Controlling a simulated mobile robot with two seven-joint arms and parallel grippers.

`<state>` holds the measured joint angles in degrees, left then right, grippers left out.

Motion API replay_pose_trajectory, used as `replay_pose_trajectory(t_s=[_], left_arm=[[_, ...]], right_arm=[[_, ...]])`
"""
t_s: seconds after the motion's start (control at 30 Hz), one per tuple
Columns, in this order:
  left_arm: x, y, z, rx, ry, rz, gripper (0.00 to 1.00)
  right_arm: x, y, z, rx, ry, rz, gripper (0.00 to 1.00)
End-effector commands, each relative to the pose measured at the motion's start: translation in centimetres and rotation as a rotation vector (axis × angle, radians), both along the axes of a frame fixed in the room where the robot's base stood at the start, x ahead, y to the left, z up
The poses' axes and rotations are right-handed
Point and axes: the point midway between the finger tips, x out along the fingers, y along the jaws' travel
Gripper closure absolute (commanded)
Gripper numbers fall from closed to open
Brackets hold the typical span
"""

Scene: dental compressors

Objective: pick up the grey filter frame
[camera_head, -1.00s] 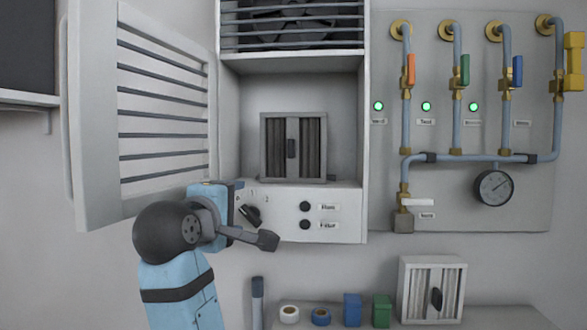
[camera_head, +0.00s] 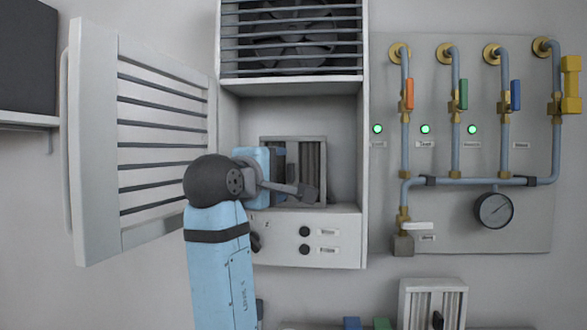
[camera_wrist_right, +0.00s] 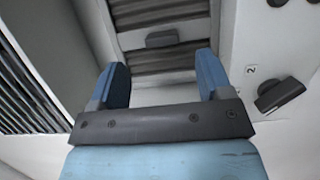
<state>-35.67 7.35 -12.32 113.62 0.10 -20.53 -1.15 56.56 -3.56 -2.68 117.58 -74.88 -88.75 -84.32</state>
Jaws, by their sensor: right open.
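The grey filter frame (camera_head: 313,170) stands upright in the open bay of the wall cabinet, with dark pleats and a dark handle. My right gripper (camera_head: 291,182) is in front of it and covers its left and lower part in the head view. In the right wrist view, the gripper (camera_wrist_right: 161,70) is open, its two blue fingers apart with nothing between them. The frame's dark handle (camera_wrist_right: 161,39) shows beyond the fingertips, roughly centred between them and apart from them. My left gripper is not in view.
The slatted cabinet door (camera_head: 95,150) stands open on the left. A switch panel (camera_head: 345,225) with a dark knob (camera_wrist_right: 280,94) lies below the bay. A second, paler filter frame (camera_head: 405,305) stands at the lower right. Pipes with valves and a gauge (camera_head: 494,210) are on the right.

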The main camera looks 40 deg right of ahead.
Motion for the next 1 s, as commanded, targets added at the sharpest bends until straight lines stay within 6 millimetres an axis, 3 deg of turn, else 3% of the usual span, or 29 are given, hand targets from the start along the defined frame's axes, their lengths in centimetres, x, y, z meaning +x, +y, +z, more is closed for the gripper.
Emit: replay_pose_trajectory(t_s=[0.3,0.63,0.87,0.9,1.0], left_arm=[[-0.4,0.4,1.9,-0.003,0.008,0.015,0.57],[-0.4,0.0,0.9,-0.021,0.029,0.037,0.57],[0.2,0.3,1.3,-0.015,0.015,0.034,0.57],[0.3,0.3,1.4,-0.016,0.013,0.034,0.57],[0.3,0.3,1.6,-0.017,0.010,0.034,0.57]], right_arm=[[1.5,-4.1,-0.1,-0.001,0.004,-0.003,0.28],[1.8,-4.7,-0.3,0.000,0.001,0.000,0.28],[1.8,-4.7,-0.3,0.000,0.002,-0.001,0.80],[1.8,-4.7,-0.3,0.000,0.002,-0.001,0.86],[1.8,-4.7,-0.3,0.000,0.001,-0.001,0.86]])
